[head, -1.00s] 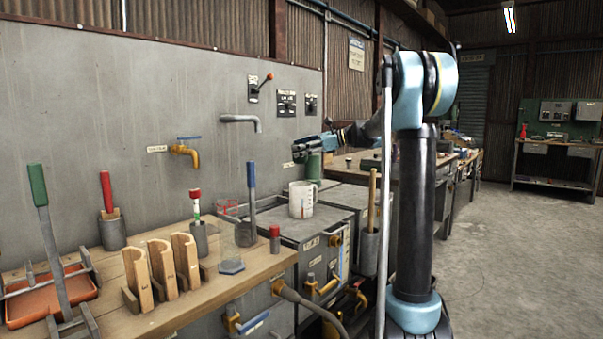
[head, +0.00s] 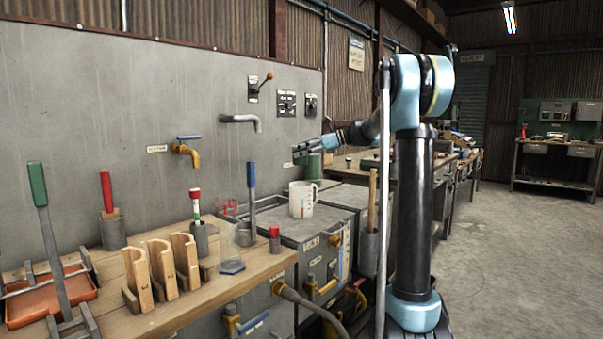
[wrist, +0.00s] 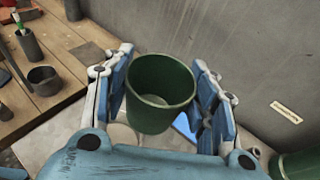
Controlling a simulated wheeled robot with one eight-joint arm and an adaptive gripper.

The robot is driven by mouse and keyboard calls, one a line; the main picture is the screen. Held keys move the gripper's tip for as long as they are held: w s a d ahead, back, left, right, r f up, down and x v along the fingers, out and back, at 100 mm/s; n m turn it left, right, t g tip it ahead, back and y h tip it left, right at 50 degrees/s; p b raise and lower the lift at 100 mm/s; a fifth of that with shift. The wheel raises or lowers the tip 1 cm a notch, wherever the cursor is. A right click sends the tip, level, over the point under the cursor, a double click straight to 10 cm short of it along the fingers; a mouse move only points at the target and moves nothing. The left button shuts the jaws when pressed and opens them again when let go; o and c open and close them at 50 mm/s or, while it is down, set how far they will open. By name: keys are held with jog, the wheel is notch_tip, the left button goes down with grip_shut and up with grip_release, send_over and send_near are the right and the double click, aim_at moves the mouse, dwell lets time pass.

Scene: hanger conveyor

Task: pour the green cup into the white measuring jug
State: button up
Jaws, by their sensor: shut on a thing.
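The green cup (wrist: 160,92) is between the two fingers of my gripper (wrist: 162,75) in the wrist view. The gripper is shut on it. I see into its open mouth; a paler patch shows at the bottom, and I cannot tell what it holds. In the head view my gripper (head: 300,150) is above and behind the white measuring jug (head: 302,199). The jug stands upright on a grey cabinet top, with reddish marks on its side. In the wrist view a pale round shape, perhaps the jug, is partly hidden below the cup.
A blue-handled tool (head: 251,185), a red-capped piece (head: 274,238) and wooden holders (head: 160,270) stand on the left bench. The grey wall (head: 150,110) is close behind.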

jog(key=shift+r, duration=0.15)
jog(key=shift+r, duration=1.35)
